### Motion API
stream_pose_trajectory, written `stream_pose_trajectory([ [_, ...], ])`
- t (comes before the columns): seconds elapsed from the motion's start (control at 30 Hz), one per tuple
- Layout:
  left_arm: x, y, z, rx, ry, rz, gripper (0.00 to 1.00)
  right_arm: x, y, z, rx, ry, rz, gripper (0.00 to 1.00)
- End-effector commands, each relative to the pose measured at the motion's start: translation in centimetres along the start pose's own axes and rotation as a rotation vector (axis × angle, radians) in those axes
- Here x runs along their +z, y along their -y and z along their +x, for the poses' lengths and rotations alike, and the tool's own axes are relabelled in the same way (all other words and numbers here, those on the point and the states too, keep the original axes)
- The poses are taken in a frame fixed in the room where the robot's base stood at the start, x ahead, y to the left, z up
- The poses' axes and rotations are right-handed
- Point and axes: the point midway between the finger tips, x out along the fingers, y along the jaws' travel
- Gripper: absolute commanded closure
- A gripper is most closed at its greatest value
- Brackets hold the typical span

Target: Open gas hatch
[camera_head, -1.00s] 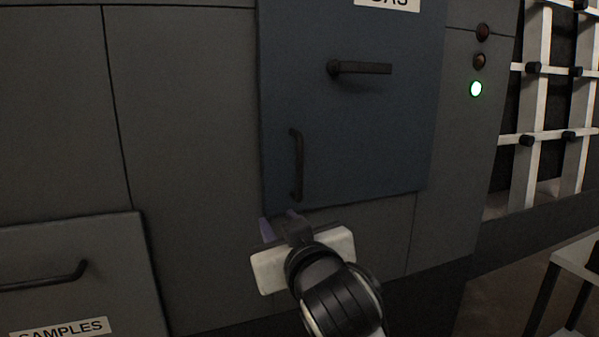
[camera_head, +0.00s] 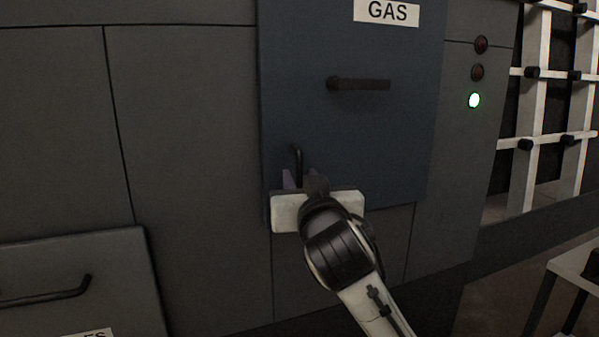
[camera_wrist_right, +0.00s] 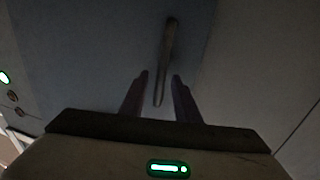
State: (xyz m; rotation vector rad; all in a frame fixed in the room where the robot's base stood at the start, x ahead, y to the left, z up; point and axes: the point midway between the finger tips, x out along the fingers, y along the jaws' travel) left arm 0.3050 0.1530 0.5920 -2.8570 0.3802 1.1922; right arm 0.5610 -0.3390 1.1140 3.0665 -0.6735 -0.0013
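The gas hatch (camera_head: 390,140) is a dark blue panel with a GAS label (camera_head: 387,12); it appears closed. A horizontal dark lever (camera_head: 360,84) sits at its upper middle. A vertical bar handle (camera_head: 297,160) is at its lower left. My right gripper (camera_head: 300,180) is at the lower part of that handle and hides its lower end. In the right wrist view the two fingers (camera_wrist_right: 159,95) are apart, with the handle (camera_wrist_right: 166,60) running between them and a visible gap on each side. My left gripper is not in view.
Two dark red lights and a lit green light (camera_head: 474,100) are right of the hatch. A samples drawer with a handle (camera_head: 50,297) juts out at lower left. A white rack (camera_head: 530,120) stands at right, with a table (camera_head: 575,265) below it.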

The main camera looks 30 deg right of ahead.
Motion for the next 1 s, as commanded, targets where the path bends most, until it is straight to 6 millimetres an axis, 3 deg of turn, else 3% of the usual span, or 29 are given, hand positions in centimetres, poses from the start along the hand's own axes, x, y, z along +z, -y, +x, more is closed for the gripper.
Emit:
stream_pose_trajectory([
  [0.2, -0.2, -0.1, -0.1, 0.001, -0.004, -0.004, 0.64, 0.0, 0.0, 1.8, 0.0, 0.0, -0.001, 0.71],
  [0.5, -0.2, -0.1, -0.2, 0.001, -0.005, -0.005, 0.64, 0.0, 0.0, 2.0, -0.001, 0.0, 0.0, 0.71],
  [0.7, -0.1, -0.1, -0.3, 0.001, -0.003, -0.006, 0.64, 0.0, 0.0, 1.9, -0.001, 0.0, 0.0, 1.0],
  [1.0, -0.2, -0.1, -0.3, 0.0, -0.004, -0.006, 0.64, 0.0, 0.3, 2.0, -0.011, 0.002, -0.002, 1.0],
])
